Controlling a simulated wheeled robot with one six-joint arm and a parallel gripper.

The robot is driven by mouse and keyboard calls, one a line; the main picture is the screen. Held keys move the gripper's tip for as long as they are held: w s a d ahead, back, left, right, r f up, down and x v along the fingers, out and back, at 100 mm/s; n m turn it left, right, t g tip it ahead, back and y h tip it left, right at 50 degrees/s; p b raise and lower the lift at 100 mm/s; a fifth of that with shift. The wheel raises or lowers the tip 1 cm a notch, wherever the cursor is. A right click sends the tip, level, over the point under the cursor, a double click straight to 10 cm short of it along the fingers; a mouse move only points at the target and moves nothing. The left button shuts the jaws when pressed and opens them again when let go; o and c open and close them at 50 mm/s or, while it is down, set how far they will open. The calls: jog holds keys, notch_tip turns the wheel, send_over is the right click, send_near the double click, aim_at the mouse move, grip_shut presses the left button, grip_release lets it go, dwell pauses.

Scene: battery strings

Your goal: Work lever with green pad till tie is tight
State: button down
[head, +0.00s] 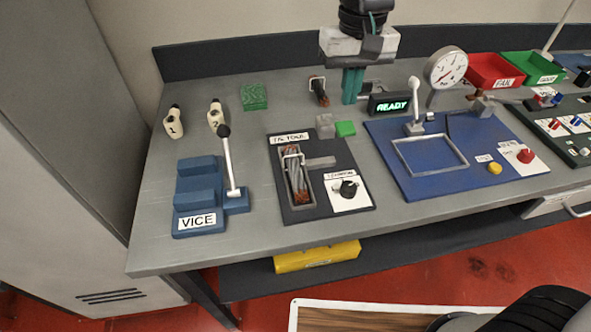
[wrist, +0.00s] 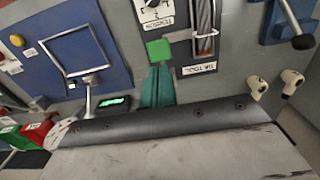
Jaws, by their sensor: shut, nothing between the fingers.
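The dark tie tool plate (head: 283,200) lies mid-bench, with a cable bundle (head: 298,182) in its slot and a pale tie loop (head: 292,157) around the bundle. The green pad (head: 345,129) sits beside a small grey block at the plate's far edge; it also shows in the wrist view (wrist: 158,50). I cannot tell how tight the tie is. My gripper (head: 351,101) points down, shut and empty, behind the pad in the head view. In the wrist view its teal fingertips (wrist: 158,66) are close to the pad's edge; I cannot tell whether they touch it.
A knob (head: 348,188) is on the plate. A READY display (head: 390,104) and gauge (head: 446,67) stand to the right, near a blue panel (head: 410,186). A blue vice (head: 196,200) with its lever is at left. Red and green bins (head: 533,67) are at back right.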

aim_at(346, 128)
jog(key=shift+s+d+f, duration=0.1)
jog(key=shift+s+f, duration=0.1)
jog(key=shift+f, duration=1.45)
jog(key=shift+s+f, duration=0.15)
jog(key=shift+f, duration=1.5)
jog(key=shift+s+d+f, duration=0.1)
jog(key=shift+s+f, duration=0.1)
jog(key=shift+f, duration=1.45)
jog(key=shift+a, duration=0.1)
jog(key=shift+w+a+r, duration=0.1)
jog(key=shift+w+r, duration=0.1)
jog(key=shift+r, duration=1.45)
jog(key=shift+w+d+r, duration=0.1)
jog(key=shift+w+r, duration=0.05)
jog(key=shift+r, duration=1.55)
jog(key=shift+w+a+r, duration=0.1)
jog(key=shift+w+r, duration=0.1)
jog(key=shift+r, duration=1.45)
jog(key=shift+f, duration=0.1)
jog(key=shift+s+f, duration=0.2)
jog(key=shift+f, duration=1.45)
jog(key=shift+s+f, duration=0.2)
jog(key=shift+f, duration=1.45)
jog(key=shift+s+f, duration=0.2)
jog(key=shift+f, duration=1.45)
jog(key=shift+r, duration=0.1)
